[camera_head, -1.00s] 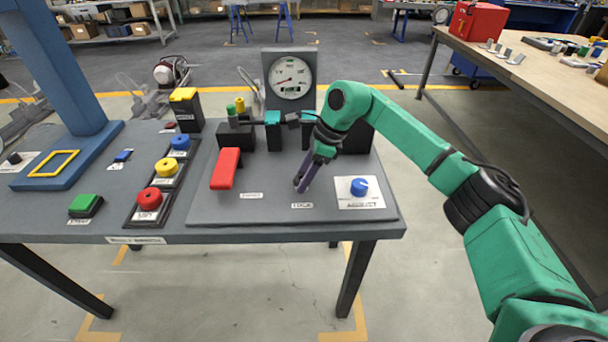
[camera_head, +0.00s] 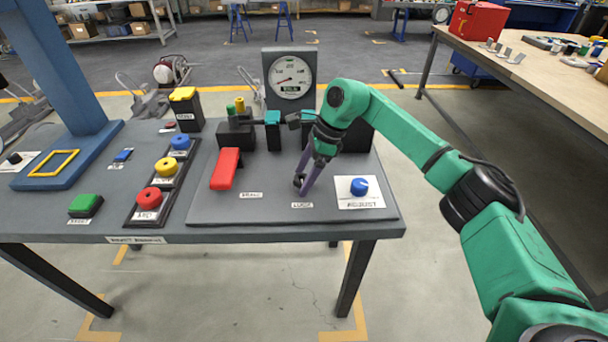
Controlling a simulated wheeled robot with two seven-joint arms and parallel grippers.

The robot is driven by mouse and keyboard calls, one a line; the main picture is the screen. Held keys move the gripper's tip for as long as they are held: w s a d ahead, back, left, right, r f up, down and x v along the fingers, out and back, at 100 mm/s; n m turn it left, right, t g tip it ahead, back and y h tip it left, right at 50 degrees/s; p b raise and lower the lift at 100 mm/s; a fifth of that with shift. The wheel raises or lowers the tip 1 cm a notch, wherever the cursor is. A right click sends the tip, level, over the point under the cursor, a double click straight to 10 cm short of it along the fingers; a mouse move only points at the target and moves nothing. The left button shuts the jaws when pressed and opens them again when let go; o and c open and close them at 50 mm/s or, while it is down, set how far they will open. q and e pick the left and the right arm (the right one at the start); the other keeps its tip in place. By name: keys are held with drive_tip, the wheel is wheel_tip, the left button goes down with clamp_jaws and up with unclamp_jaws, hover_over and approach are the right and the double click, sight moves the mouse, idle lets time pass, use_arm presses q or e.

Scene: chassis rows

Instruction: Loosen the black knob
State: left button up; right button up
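The small black knob (camera_head: 298,181) is on the grey panel behind a label that seems to read LOCK (camera_head: 302,205). My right gripper (camera_head: 302,181) points down at it with its purple fingers. The fingertips are at the knob and hide part of it; whether they press on it cannot be told. My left gripper is not in view.
A blue knob (camera_head: 358,187) on a white plate is close to the right of my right gripper. A red lever (camera_head: 226,168) is to the left. A gauge (camera_head: 291,78) stands behind. Red, yellow and blue round buttons are further left.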

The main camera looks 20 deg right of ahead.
drive_tip(key=v, duration=1.4)
drive_tip(key=shift+r, duration=0.25)
drive_tip(key=shift+s+d, duration=0.1)
